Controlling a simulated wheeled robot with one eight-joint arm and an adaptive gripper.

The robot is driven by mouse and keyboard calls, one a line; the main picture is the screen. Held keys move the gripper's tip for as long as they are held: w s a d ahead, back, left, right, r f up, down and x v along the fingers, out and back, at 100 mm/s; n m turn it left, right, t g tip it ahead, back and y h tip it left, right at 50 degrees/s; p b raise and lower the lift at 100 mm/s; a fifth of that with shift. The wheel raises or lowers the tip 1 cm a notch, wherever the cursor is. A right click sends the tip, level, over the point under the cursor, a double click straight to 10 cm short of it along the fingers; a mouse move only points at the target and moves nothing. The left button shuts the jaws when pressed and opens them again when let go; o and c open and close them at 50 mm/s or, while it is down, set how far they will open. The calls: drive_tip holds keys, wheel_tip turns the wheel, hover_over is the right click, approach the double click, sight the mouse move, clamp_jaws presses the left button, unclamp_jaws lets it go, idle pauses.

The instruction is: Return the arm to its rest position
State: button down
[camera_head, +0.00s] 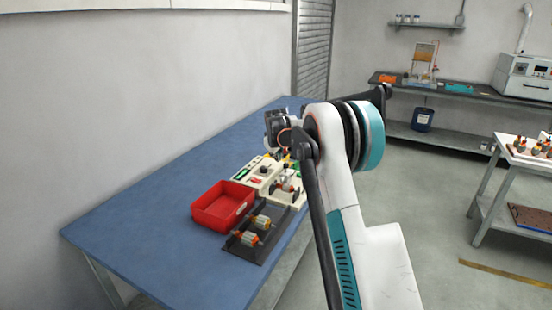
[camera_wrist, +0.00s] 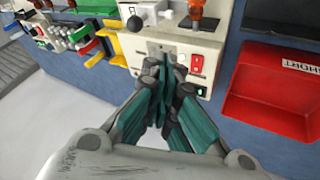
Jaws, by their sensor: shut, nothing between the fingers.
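My arm reaches up from the lower right in the head view and bends over the right edge of the blue table (camera_head: 150,231). In the wrist view my gripper (camera_wrist: 166,62) is shut, its teal fingers together with nothing between them. It points at a pale machine (camera_wrist: 208,49) with a red switch, which shows behind the fingertips. I cannot tell whether the fingertips touch it. In the head view the gripper's fingers are hidden behind the arm and the machine parts.
A red bin (camera_head: 222,206) stands on the blue table, and a dark tray (camera_head: 244,254) with two armatures lies in front of it. The table's left part is clear. A white side table (camera_head: 532,164) stands at the right, and a bench (camera_head: 455,91) stands at the back.

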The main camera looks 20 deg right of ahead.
drive_tip(key=shift+s+a+r, duration=0.1)
drive_tip(key=shift+s+r, duration=0.15)
drive_tip(key=shift+r, duration=0.1)
idle(0.3)
drive_tip(key=s+a+r+m, duration=0.1)
drive_tip(key=s+a+r, duration=0.4)
drive_tip(key=s, duration=0.3)
drive_tip(key=s+a+r+y, duration=0.1)
drive_tip(key=s+a+r, duration=0.4)
drive_tip(key=s+r, duration=0.15)
drive_tip(key=s+a+r+m, duration=0.1)
drive_tip(key=s+a+r, duration=0.3)
drive_tip(key=s, duration=0.5)
drive_tip(key=s+a+f, duration=0.2)
drive_tip(key=s+a, duration=0.1)
drive_tip(key=s, duration=0.7)
drive_tip(key=s+a+f+m+y, duration=0.1)
drive_tip(key=s+a+f, duration=0.2)
drive_tip(key=s, duration=0.7)
drive_tip(key=s+a+f+m+t, duration=0.1)
drive_tip(key=s+a, duration=0.3)
drive_tip(key=s, duration=0.6)
drive_tip(key=shift+f+y, duration=0.4)
drive_tip(key=shift+f, duration=0.3)
